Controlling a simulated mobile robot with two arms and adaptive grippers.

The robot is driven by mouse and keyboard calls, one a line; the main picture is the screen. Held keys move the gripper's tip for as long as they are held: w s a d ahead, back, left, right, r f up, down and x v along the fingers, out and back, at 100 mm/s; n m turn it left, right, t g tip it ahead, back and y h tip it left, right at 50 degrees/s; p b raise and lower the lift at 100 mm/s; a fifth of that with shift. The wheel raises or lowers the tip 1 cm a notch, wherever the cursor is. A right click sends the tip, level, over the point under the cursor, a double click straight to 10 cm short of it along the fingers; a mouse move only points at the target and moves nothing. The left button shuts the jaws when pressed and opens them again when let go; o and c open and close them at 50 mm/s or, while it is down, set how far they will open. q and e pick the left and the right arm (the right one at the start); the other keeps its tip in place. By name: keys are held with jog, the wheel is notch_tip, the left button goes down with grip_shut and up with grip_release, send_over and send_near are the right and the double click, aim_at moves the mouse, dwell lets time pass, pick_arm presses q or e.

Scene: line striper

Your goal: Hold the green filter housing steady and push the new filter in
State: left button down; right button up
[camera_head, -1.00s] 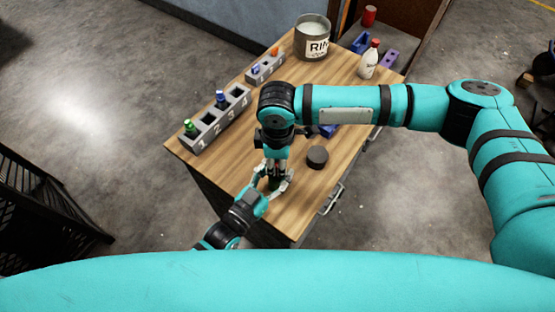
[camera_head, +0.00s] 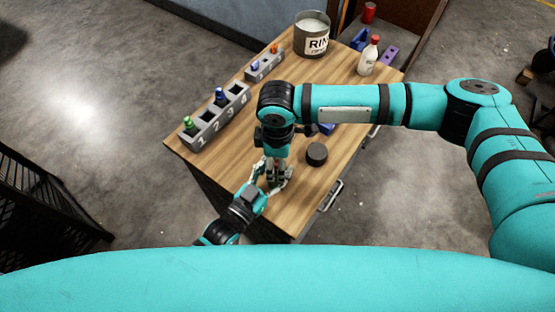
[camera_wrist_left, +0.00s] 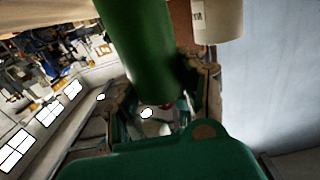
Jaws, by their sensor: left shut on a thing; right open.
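My left gripper (camera_head: 262,186) reaches in low at the table's near edge and is shut on the green filter housing. In the left wrist view the housing is a large green cylinder (camera_wrist_left: 135,45), tilted in the picture, with its end between the left fingers (camera_wrist_left: 165,105). In the head view the housing is mostly hidden by the two grippers. My right gripper (camera_head: 279,174) points down directly over and beside the left fingertips, open. I cannot make out a filter between its fingers.
A grey numbered rack (camera_head: 208,134) holds green- and blue-topped pieces. A smaller rack (camera_head: 257,70) stands behind it. A dark round puck (camera_head: 316,154) lies right of the grippers. A rinse bucket (camera_head: 312,40) and white bottle (camera_head: 368,58) stand at the back.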

pick_arm(q)
jog(key=shift+s+d, duration=0.1)
pick_arm(e)
jog(key=shift+a+r, duration=0.1)
jog(key=shift+r, duration=0.05)
jog(key=shift+r, duration=3.4)
pick_arm(q)
jog(key=c, duration=0.7)
grip_release()
jog(key=shift+o, duration=0.2)
